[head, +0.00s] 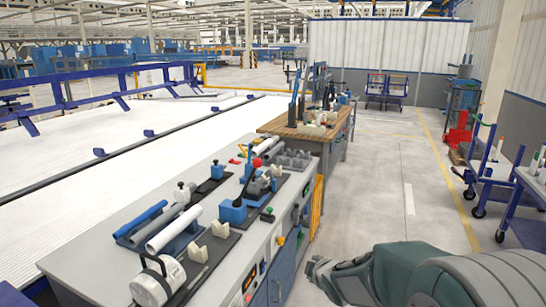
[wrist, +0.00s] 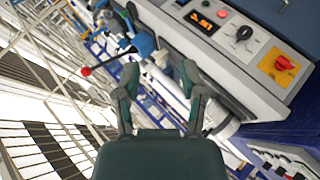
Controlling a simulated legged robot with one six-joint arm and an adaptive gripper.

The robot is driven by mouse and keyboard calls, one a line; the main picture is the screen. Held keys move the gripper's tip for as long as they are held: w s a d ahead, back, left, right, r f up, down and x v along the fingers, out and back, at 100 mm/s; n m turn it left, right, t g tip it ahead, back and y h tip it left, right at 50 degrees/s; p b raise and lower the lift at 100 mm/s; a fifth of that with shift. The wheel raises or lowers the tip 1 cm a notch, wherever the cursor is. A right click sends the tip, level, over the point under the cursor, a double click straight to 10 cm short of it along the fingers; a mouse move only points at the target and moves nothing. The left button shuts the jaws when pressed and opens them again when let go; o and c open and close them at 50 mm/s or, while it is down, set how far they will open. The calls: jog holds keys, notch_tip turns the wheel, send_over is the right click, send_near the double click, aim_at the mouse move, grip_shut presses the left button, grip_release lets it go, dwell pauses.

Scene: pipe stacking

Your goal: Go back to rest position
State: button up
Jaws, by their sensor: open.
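My gripper (head: 318,272) is at the lower right of the head view, over the aisle floor beside the front of the grey workbench (head: 100,252). In the wrist view my gripper (wrist: 160,100) shows two green fingers spread apart with nothing between them. Pipes lie in a blue holder on the bench: a blue pipe (head: 142,219), a grey pipe (head: 160,225) and a white pipe (head: 174,229). My gripper is apart from the bench and the pipes.
A white cylindrical device (head: 158,282) stands at the bench's near end. A wooden-topped bench (head: 305,130) stands beyond. Carts (head: 490,175) stand at the right. The aisle floor (head: 400,190) is clear.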

jog(key=s+d+r+m+g+h, duration=0.1)
jog(key=s+d+r+m+h, duration=0.1)
jog(key=s+d+r+m, duration=0.35)
jog(key=s+r+m+g, duration=0.2)
jog(key=s+m, duration=0.3)
jog(key=s, duration=0.7)
jog(key=s+r+m+g, duration=0.2)
jog(key=s+r+m, duration=0.1)
jog(key=s, duration=1)
jog(key=shift+a+m, duration=0.35)
jog(key=shift+m, duration=0.5)
jog(key=shift+r, duration=0.1)
